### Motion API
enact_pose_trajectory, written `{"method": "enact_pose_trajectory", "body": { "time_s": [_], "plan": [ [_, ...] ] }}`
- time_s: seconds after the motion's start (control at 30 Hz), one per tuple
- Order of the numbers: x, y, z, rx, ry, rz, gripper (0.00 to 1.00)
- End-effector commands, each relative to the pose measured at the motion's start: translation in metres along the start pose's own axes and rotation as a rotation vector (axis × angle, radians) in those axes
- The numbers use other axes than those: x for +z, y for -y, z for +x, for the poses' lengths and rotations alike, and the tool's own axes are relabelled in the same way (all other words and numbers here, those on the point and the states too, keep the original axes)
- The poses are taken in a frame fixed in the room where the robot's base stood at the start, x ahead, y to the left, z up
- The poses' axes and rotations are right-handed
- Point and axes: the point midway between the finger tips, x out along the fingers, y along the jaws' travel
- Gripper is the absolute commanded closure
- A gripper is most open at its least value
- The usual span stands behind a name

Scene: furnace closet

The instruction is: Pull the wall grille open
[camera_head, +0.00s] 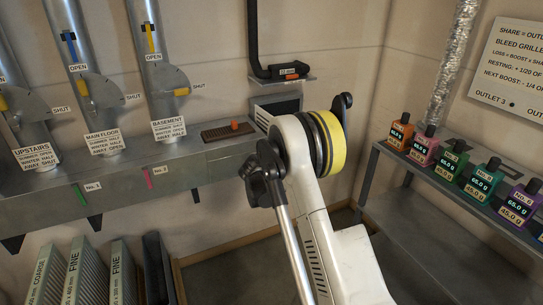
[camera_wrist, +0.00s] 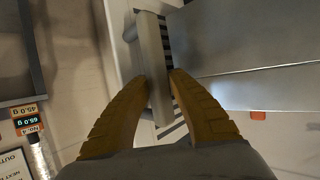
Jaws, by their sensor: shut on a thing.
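The wall grille (camera_head: 279,103) sits low on the back wall in the head view, at the right end of the grey duct. My arm hides much of it. In the wrist view its pale frame (camera_wrist: 117,22) and dark slats show at the top, close to my fingers. A grey bar handle (camera_wrist: 153,62) stands out from it. My gripper (camera_wrist: 159,82) has its two yellow fingers closed on either side of this bar and holds it. My arm hides the gripper in the head view. I cannot tell how far the grille stands open.
A grey duct (camera_head: 105,185) with several labelled pipes runs along the left. A dark slotted plate (camera_head: 228,130) lies on its top. A right-hand shelf (camera_head: 440,178) holds several coloured weighted blocks. A black pipe (camera_head: 253,40) ends above the grille. Filters (camera_head: 85,270) stand at lower left.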

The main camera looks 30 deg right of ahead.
Motion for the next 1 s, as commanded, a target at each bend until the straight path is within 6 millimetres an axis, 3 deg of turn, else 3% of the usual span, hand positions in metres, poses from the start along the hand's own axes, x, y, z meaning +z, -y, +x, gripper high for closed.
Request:
{"method": "enact_pose_trajectory", "body": {
  "time_s": [0.17,0.2,0.27,0.77,0.87,1.0],
  "plan": [
    [0.005,-0.005,-0.001,0.012,0.011,0.002,1.0],
    [0.005,-0.005,-0.001,0.012,0.011,0.003,0.71],
    [0.005,-0.005,-0.001,0.012,0.011,0.003,0.55],
    [0.003,-0.002,-0.004,0.007,0.007,0.0,0.55],
    [0.003,-0.002,-0.016,0.007,0.007,-0.001,0.55],
    [0.003,-0.001,-0.045,0.005,0.007,0.0,0.55]
  ]
}}
